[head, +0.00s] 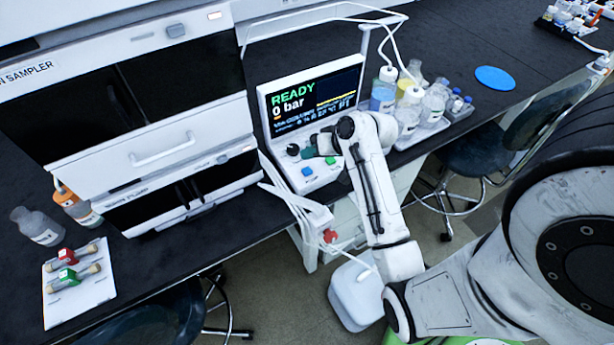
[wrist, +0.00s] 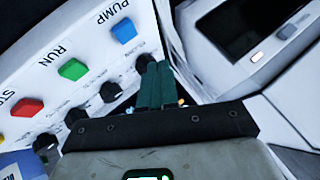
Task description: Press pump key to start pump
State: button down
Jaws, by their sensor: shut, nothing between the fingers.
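The blue pump key (wrist: 123,30) sits on the white control panel (wrist: 95,50) beside the printed word PUMP. The key also shows in the head view (head: 307,171) at the panel's front left. In the wrist view my gripper (wrist: 155,70) is shut and empty. Its dark green fingertips are beside the black knob nearest the pump key, below and right of the key and apart from it. Whether they touch the knob is unclear. In the head view my gripper (head: 306,151) is over the panel behind the blue key. The screen (head: 312,97) reads READY and 0 bar.
A green RUN key (wrist: 72,69) and a red key (wrist: 28,107) line up with the blue one, with several black knobs (wrist: 110,91) alongside. Bottles in a tray (head: 424,137) stand right of the screen. The sampler stack (head: 160,140) stands close on the left.

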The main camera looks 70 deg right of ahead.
aim_at(311, 171)
jog(key=shift+f+b, duration=0.65)
jog(key=shift+f, duration=1.1)
jog(key=shift+f, duration=0.1)
dwell(0.6)
jog(key=shift+f, duration=0.3)
jog(key=shift+f, duration=0.5)
dwell(0.9)
jog(key=shift+r, duration=0.15)
jog(key=shift+r+p, duration=0.8)
jog(key=shift+p, duration=0.05)
notch_tip(311, 171, up, 5)
jog(key=p, duration=0.5)
